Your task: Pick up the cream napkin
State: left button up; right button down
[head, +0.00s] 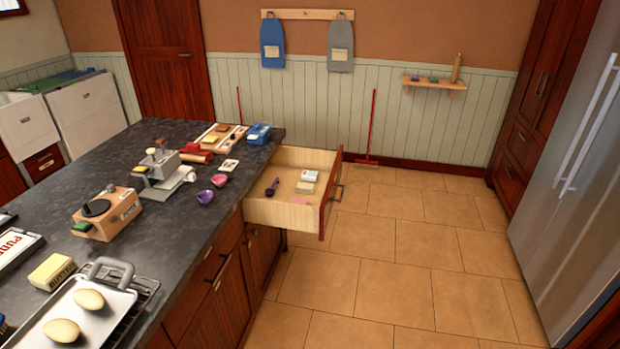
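An open drawer (276,212) juts out from the right side of the dark counter. Inside it lies a small flat cream item (304,188), which may be the cream napkin; it is too small to be sure. A white and light blue item (309,175) lies just behind it. The drawer's front wall hides part of the drawer floor. Neither of my grippers shows in the head view.
The dark counter (190,240) holds a scale, a wooden-bodied device (108,213), pink and purple cups, and a tray (85,315) with two pale oval items. Tiled floor (400,255) right of the drawer is clear. A fridge (575,190) stands far right.

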aim_at(305, 188)
jog(key=i+l+u, duration=0.15)
jog(key=u, duration=0.3)
jog(key=i+l+u, duration=0.25)
jog(key=u, duration=0.15)
jog(key=i+l+u, duration=0.1)
jog(key=l, duration=0.25)
jog(key=i+l+u, duration=0.1)
jog(key=i+l, duration=0.15)
jog(key=i+l+u, duration=0.1)
jog(key=l, duration=0.35)
jog(key=i+l, duration=0.2)
jog(key=l, duration=0.15)
jog(key=i+l, duration=0.15)
jog(key=l, duration=0.2)
jog(key=i+l+u, duration=0.1)
jog(key=l, duration=0.25)
jog(key=i, duration=0.1)
